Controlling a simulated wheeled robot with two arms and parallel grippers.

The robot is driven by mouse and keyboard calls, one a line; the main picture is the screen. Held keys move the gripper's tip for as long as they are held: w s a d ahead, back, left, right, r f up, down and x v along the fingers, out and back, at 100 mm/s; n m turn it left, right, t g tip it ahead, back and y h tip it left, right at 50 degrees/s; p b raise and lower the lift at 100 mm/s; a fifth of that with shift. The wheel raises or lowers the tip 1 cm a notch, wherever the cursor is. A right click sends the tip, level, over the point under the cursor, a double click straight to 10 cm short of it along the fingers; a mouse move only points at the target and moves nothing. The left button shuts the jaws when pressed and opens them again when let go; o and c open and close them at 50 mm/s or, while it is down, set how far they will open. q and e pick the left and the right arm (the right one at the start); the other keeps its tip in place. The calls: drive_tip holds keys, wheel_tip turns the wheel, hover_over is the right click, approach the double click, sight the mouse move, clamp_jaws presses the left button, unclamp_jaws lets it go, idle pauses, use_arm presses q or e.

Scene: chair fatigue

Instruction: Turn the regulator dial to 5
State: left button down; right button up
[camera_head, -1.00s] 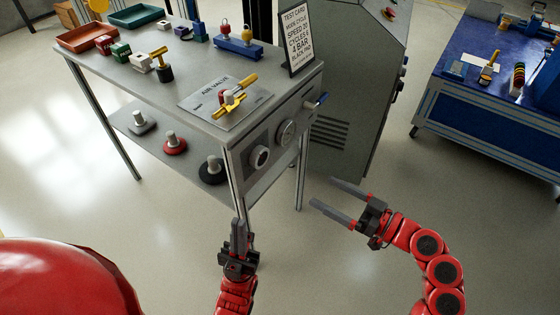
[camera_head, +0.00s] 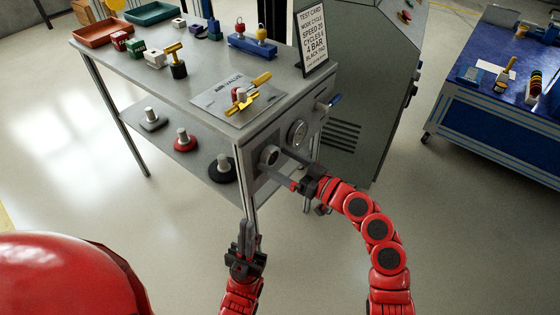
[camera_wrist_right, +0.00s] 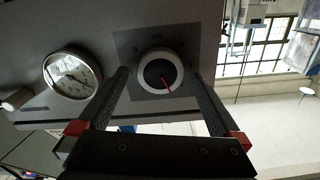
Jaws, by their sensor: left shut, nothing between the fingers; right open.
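The regulator dial (camera_head: 269,156) is a round dark knob with a pale ring on the front panel of the grey bench. In the right wrist view the dial (camera_wrist_right: 160,74) shows a red pointer line on its dark face; the scale marks around it are too dim to read. My right gripper (camera_head: 274,165) is open at the dial. In the right wrist view its fingers (camera_wrist_right: 160,88) stand on both sides of the dial, and contact cannot be told. My left gripper (camera_head: 247,226) is shut and empty, low in front of the bench's front leg.
The bench top (camera_head: 215,70) holds a test card (camera_head: 312,40), an air valve plate (camera_head: 222,103) and small parts.

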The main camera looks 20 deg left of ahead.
drive_tip(key=shift+a, duration=0.1)
drive_tip(key=c, duration=1.3)
